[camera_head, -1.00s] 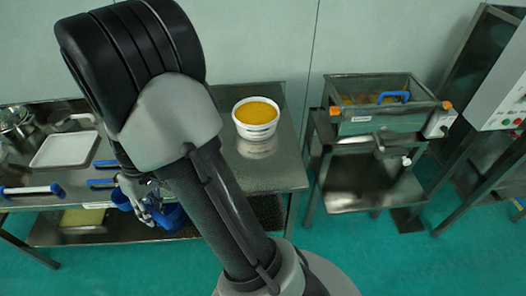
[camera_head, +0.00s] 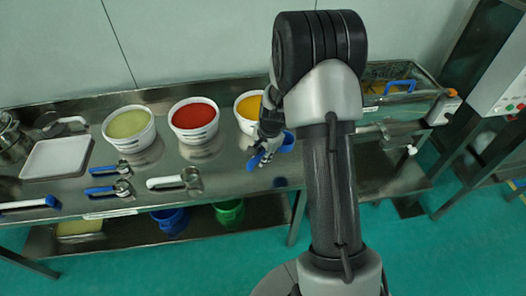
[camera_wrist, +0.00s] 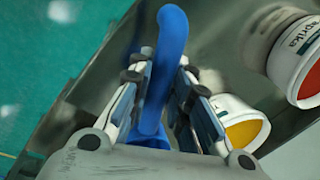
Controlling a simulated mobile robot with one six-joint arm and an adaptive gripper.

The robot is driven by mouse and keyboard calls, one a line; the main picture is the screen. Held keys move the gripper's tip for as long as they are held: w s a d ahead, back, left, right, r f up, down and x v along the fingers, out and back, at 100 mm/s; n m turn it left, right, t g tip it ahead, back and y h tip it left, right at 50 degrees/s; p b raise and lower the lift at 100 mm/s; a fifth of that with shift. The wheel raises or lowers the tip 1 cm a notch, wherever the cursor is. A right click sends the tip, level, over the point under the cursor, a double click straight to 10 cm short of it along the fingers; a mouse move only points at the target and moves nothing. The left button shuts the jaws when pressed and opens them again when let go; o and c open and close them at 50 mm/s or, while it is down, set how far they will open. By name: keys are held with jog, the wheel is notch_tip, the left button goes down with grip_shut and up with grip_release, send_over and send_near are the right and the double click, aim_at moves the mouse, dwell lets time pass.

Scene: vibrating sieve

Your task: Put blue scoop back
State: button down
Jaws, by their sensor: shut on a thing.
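My gripper (camera_head: 264,148) is above the right part of the steel table, in front of the bowl of orange-yellow powder (camera_head: 247,106). It is shut on the blue scoop (camera_head: 288,141). In the wrist view, the scoop's curved blue handle (camera_wrist: 172,35) runs between the two fingers (camera_wrist: 158,82), and its lower part is hidden by the gripper body. In the head view, my arm and gripper hide part of the scoop.
Bowls of pale green (camera_head: 128,124) and red powder (camera_head: 194,117) stand left of the gripper. Scoops with blue (camera_head: 102,190) and white handles (camera_head: 165,182) lie in front. A blue container (camera_head: 170,219) and a green container (camera_head: 229,211) are on the lower shelf. The sieve (camera_head: 405,100) stands right.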

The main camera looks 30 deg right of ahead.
jog(key=shift+w+d+f+m+h+b, duration=0.25)
jog(key=shift+w+f+m+b, duration=0.4)
jog(key=shift+f+m, duration=0.85)
jog(key=shift+w+d+f+m+h+b, duration=0.25)
jog(key=shift+w+f+m, duration=0.8)
jog(key=shift+f, duration=0.9)
jog(key=shift+w+d+f+m+h+b, duration=0.15)
jog(key=shift+w+f+m+h+b, duration=0.4)
jog(key=shift+f+m, duration=1)
jog(key=shift+w+f+y, duration=0.15)
jog(key=shift+f+y, duration=0.1)
jog(key=shift+f, duration=0.15)
jog(key=c, duration=1.4)
grip_release()
jog(key=o, duration=0.5)
